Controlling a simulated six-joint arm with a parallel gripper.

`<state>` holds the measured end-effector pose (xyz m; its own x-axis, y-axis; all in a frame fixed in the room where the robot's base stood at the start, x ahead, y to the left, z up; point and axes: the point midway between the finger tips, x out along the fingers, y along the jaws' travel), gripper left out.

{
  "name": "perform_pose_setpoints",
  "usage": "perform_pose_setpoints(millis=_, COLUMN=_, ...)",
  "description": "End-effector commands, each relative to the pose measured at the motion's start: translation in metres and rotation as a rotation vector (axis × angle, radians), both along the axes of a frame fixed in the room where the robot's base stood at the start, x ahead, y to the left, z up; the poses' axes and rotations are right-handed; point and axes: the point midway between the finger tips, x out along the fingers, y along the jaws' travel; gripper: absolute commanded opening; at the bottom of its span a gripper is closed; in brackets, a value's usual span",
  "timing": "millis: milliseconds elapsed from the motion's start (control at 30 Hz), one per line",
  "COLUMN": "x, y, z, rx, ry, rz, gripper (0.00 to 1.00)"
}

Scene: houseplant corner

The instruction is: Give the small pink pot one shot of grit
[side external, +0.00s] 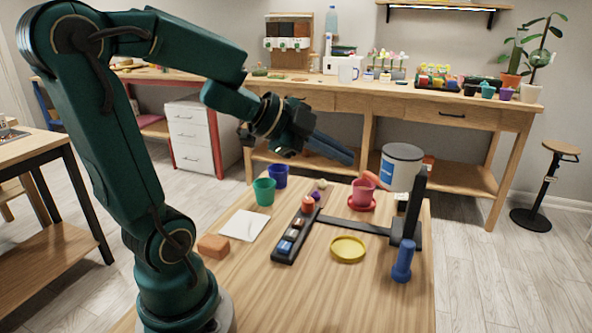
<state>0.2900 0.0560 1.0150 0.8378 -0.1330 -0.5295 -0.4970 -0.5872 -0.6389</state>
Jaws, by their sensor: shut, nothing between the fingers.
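A small pink pot (362,193) stands upright on a red saucer (374,205) on the near wooden table. A pink-red piece shows at its right rim; I cannot tell whether it is in the pot or behind it. My gripper (350,158) is shut and empty, held in the air above the table, up and left of the pink pot. Its blue fingers point right and slightly down. I cannot make out which thing holds the grit. A white bucket with a blue label (400,166) stands behind the pot, partly hidden by a black post.
A black rack (284,250) holding small blocks joins a bar and upright post (413,205). A yellow saucer (348,249), blue knobbed cylinder (402,262), green pot (264,192), purple-blue pot (278,175), white sheet (243,225) and orange-brown block (213,246) surround it. The table's front is clear.

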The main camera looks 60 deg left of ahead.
Motion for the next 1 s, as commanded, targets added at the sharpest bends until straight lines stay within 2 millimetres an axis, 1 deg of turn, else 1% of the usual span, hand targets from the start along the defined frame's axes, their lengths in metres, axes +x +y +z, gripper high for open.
perform_pose_setpoints(millis=33, x=-0.009, y=0.011, z=-0.014, rx=0.010, ry=0.074, rz=-0.013, gripper=0.00)
perform_pose_setpoints(millis=100, x=-0.023, y=0.023, z=-0.032, rx=0.021, ry=0.174, rz=-0.032, gripper=0.00)
perform_pose_setpoints(millis=200, x=-0.044, y=0.044, z=-0.052, rx=0.032, ry=0.294, rz=-0.035, gripper=0.00)
perform_pose_setpoints(millis=300, x=-0.056, y=0.062, z=-0.064, rx=0.032, ry=0.352, rz=-0.002, gripper=0.00)
perform_pose_setpoints(millis=400, x=-0.062, y=0.072, z=-0.070, rx=0.010, ry=0.366, rz=0.036, gripper=0.00)
perform_pose_setpoints(millis=533, x=-0.064, y=0.076, z=-0.071, rx=0.004, ry=0.369, rz=0.055, gripper=0.00)
perform_pose_setpoints(millis=867, x=-0.064, y=0.076, z=-0.071, rx=0.005, ry=0.367, rz=0.055, gripper=0.00)
perform_pose_setpoints(millis=1000, x=-0.064, y=0.076, z=-0.078, rx=0.002, ry=0.368, rz=0.054, gripper=0.00)
